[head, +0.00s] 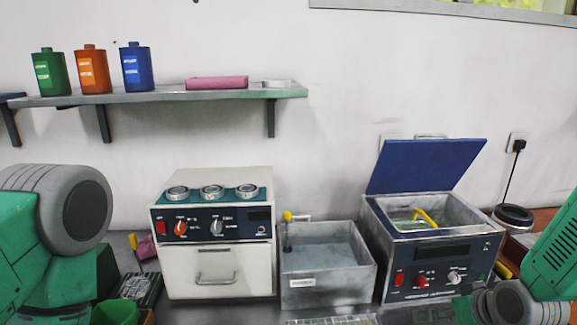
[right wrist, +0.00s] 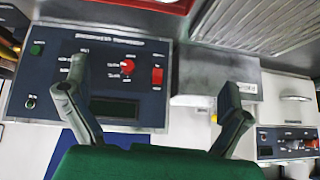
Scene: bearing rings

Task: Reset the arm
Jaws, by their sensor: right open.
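My right arm (head: 560,255) enters the head view at the lower right, beside the blue-lidded bath machine. In the right wrist view my right gripper (right wrist: 154,82) is open, its two fingers wide apart with nothing between them. A dark control panel (right wrist: 115,75) with red and green controls lies behind the fingers. My left arm (head: 70,215) fills the left edge of the head view; its fingers are not visible. Several metal bearing rings (head: 213,191) sit on top of the white heater box (head: 205,263).
The bath machine (head: 440,250) stands at right with its blue lid (head: 425,166) raised. A grey open tank (head: 325,292) stands between it and the heater. A wall shelf (head: 160,95) holds green, orange and blue bottles. A black round item (head: 513,215) is near my right arm.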

